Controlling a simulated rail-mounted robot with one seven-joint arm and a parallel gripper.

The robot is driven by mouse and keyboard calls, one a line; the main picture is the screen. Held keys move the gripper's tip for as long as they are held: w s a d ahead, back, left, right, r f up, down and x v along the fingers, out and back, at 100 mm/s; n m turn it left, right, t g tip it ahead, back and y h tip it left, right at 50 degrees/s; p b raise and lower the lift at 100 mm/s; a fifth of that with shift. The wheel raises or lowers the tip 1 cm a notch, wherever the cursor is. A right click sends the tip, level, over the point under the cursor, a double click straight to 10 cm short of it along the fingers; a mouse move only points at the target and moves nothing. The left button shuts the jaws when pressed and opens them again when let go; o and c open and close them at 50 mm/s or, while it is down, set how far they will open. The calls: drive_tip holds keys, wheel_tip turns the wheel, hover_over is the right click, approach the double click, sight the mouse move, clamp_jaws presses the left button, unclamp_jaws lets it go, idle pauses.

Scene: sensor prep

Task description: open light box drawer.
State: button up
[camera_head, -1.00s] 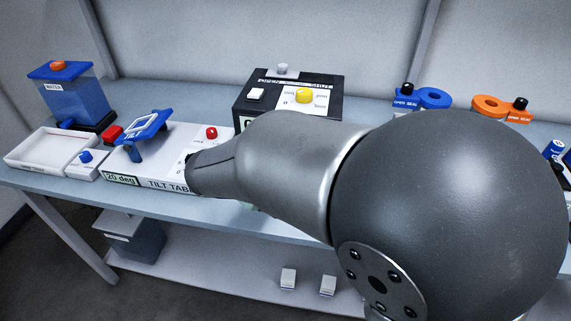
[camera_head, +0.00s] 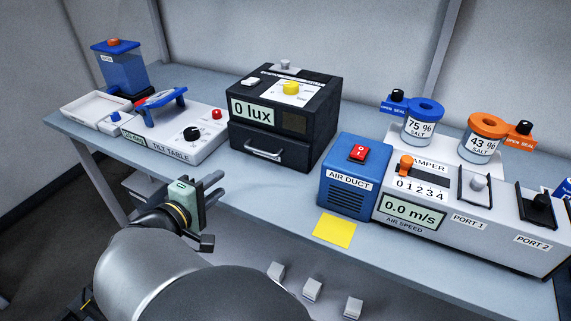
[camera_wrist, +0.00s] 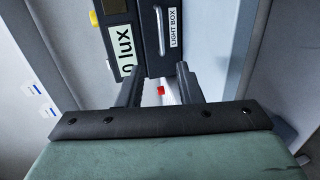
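The black light box (camera_head: 322,115) stands at the back middle of the table, with a "0 lux" display. Its drawer (camera_head: 293,155) is below the display, flush with the front, and looks closed. A silver bar handle (camera_head: 263,149) crosses the drawer front. My gripper (camera_head: 214,212) is open and empty, in front of the table edge, below and left of the drawer. In the wrist view, the handle (camera_wrist: 161,31) and the "LIGHT BOX" label (camera_wrist: 175,26) appear turned sideways, beyond the two spread fingers (camera_wrist: 160,88). The gripper is apart from the handle.
The white tilt table (camera_head: 170,150) stands left of the light box. The blue air duct unit (camera_head: 350,185) stands to its right, with a yellow square (camera_head: 335,230) in front. Bare tabletop (camera_head: 265,190) lies before the drawer. Several small white blocks (camera_head: 312,288) are lower down.

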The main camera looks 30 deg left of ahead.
sight(260, 152)
drive_tip(key=p+x, duration=0.2)
drive_tip(key=x, duration=1.5)
drive_tip(key=shift+w+a+f, duration=0.15)
drive_tip(key=shift+w+a, duration=0.05)
clamp_jaws()
